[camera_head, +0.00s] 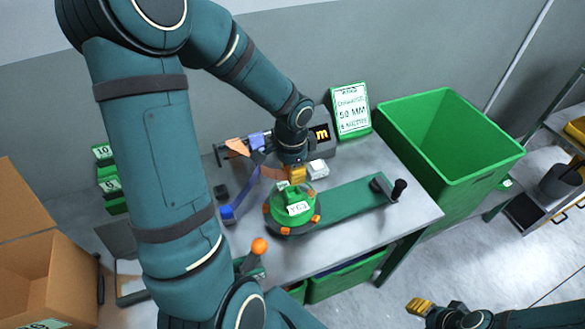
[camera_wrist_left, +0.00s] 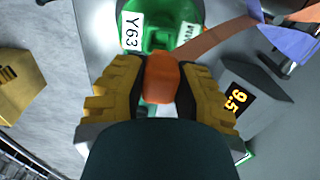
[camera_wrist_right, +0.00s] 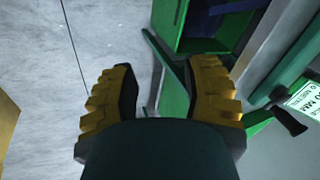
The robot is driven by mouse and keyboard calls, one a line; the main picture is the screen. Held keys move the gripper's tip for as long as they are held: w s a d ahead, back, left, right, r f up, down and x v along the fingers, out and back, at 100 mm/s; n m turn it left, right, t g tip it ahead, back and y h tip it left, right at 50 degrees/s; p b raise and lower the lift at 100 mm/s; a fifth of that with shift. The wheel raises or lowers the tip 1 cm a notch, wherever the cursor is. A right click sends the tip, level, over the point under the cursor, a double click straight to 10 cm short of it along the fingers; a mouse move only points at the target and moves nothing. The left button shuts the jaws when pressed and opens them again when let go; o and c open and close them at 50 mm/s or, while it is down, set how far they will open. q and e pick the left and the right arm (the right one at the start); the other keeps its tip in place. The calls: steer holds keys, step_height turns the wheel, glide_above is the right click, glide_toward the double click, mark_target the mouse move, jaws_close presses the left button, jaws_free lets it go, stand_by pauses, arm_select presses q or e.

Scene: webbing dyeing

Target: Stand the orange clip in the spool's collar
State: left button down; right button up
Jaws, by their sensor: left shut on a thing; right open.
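The orange clip (camera_wrist_left: 162,80) is between the fingers of my left gripper (camera_head: 296,174), which is shut on it. The left wrist view shows the clip in front of the green spool (camera_head: 290,208), which carries a white label. The gripper is at the spool's back edge; whether the clip touches the spool cannot be told. A brown-orange strip (camera_wrist_left: 220,38) runs from beside the clip toward a purple-blue piece (camera_wrist_left: 295,42). My right gripper (camera_head: 420,306) is open and empty, away from the table over the floor.
A green crank arm with a black handle (camera_head: 398,188) extends right of the spool. An orange-knobbed lever (camera_head: 259,246) stands in front. A sign (camera_head: 351,110) and a large green bin (camera_head: 450,135) are behind and right. A cardboard box (camera_head: 45,245) is at left.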

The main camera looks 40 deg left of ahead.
arm_select(q)
steer(key=shift+f+b, duration=0.4)
steer(key=shift+f, duration=0.3)
steer(key=shift+w+f+b, duration=0.1)
steer(key=shift+f+b, duration=1.8)
steer(key=shift+f, duration=0.35)
steer(key=c, duration=0.7)
jaws_free()
steer(key=shift+c, duration=0.2)
step_height(320, 180, up, 12)
steer(key=shift+r, duration=0.1)
